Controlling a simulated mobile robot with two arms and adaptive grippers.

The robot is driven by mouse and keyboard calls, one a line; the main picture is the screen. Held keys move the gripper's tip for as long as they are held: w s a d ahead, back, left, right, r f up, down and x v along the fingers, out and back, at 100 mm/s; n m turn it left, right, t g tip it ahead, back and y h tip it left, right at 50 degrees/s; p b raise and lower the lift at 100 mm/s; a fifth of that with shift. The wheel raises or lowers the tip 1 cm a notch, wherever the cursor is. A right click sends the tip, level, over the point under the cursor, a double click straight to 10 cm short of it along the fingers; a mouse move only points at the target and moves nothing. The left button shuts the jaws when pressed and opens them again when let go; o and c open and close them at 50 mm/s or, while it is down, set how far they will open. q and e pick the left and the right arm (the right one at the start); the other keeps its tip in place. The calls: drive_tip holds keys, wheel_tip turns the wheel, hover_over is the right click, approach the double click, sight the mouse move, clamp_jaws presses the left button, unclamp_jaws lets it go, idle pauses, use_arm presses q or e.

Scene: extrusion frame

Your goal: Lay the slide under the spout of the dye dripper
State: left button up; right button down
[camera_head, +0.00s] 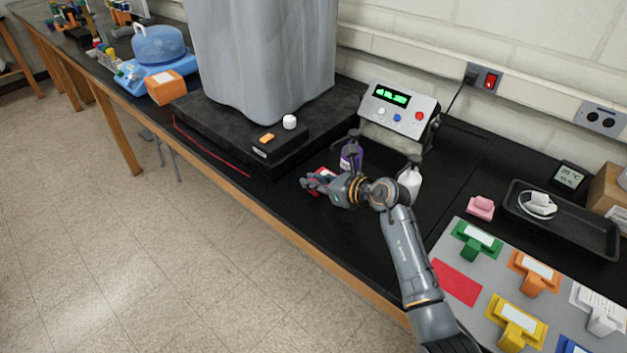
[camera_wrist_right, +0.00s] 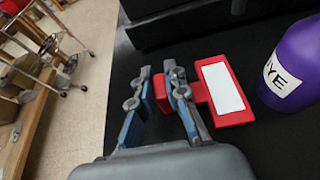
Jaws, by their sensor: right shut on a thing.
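The red slide with a white label (camera_wrist_right: 222,88) is in my right gripper (camera_wrist_right: 158,82), whose two fingers are shut on its red grip block. In the head view the slide (camera_head: 325,174) is mostly hidden by my right gripper (camera_head: 312,182), low over the front of the black bench. I cannot tell whether the slide touches the bench. The purple bottle labelled DYE (camera_wrist_right: 292,62) stands beside the slide in the wrist view. It also shows in the head view (camera_head: 351,158), under a dark dripper head (camera_head: 352,136); its spout is not clear. My left gripper is not in view.
A white bottle (camera_head: 410,182) stands right of my gripper. A control box with green display (camera_head: 400,108) is behind. A black base with a small switch box (camera_head: 280,143) lies left. A grey mat (camera_head: 478,318) holds several coloured slides and a bare red patch (camera_head: 457,282).

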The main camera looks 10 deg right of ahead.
drive_tip(key=shift+f+b, duration=0.4)
drive_tip(key=shift+f, duration=0.2)
idle(0.3)
drive_tip(key=c, duration=1.3)
unclamp_jaws()
drive_tip(key=v, duration=1.2)
drive_tip(key=shift+r, duration=0.1)
